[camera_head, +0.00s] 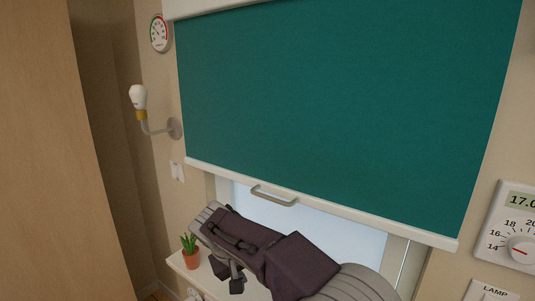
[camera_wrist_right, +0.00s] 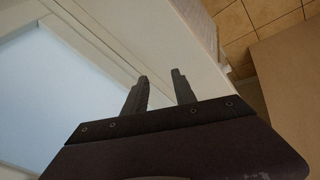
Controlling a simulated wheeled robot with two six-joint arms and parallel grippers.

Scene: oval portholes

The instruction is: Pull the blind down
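The teal blind (camera_head: 340,100) covers the upper and middle part of the window in the head view. Its white bottom bar (camera_head: 340,212) hangs slightly tilted in the picture, with bare pane showing below. A grey handle (camera_head: 273,196) sits on the bar, left of its middle. My right gripper (camera_head: 228,276) is below and left of the handle, apart from it, in front of the lower window. In the right wrist view my right gripper (camera_wrist_right: 160,85) has its two fingers spread, with nothing between them. The blind and handle are not seen there. My left gripper is not in view.
A potted plant (camera_head: 190,252) stands on the white sill (camera_head: 204,276), close to my right gripper. A wall lamp (camera_head: 141,100) and a dial gauge (camera_head: 160,33) are left of the blind. A thermostat (camera_head: 515,227) is at right. A wooden panel (camera_head: 50,150) fills the far left.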

